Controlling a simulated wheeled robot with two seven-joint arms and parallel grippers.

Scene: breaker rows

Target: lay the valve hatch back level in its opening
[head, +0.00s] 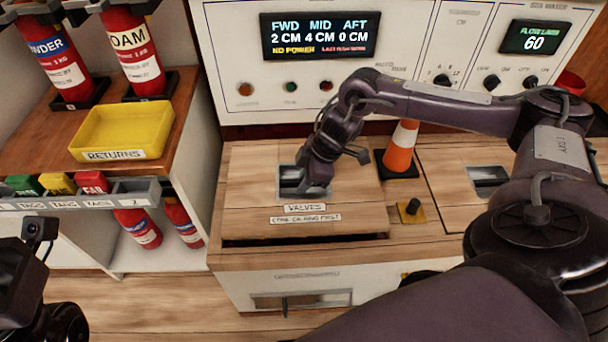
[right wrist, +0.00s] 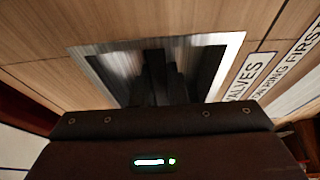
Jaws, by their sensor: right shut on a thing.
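The valve hatch (head: 245,200) is a wooden panel in the bench top, labelled VALVES, with a metal-framed recessed pull. A dark gap (head: 305,241) shows along its front edge, so it does not sit flush there. Whether it is tilted or shifted back is hard to tell. My right gripper (head: 303,184) reaches down into the recess and is shut on the hatch's pull. In the right wrist view, the dark fingers (right wrist: 160,85) are inside the metal frame (right wrist: 236,52); the grip itself is hidden. At the lower left, only part of my left arm shows, without its fingers.
An orange cone (head: 401,148) and a yellow-based black knob (head: 410,210) stand right of the hatch. A second recessed pull (head: 489,178) lies further right. The control panel (head: 230,70) rises behind. A yellow returns tray (head: 120,132) and extinguishers (head: 135,50) are at left.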

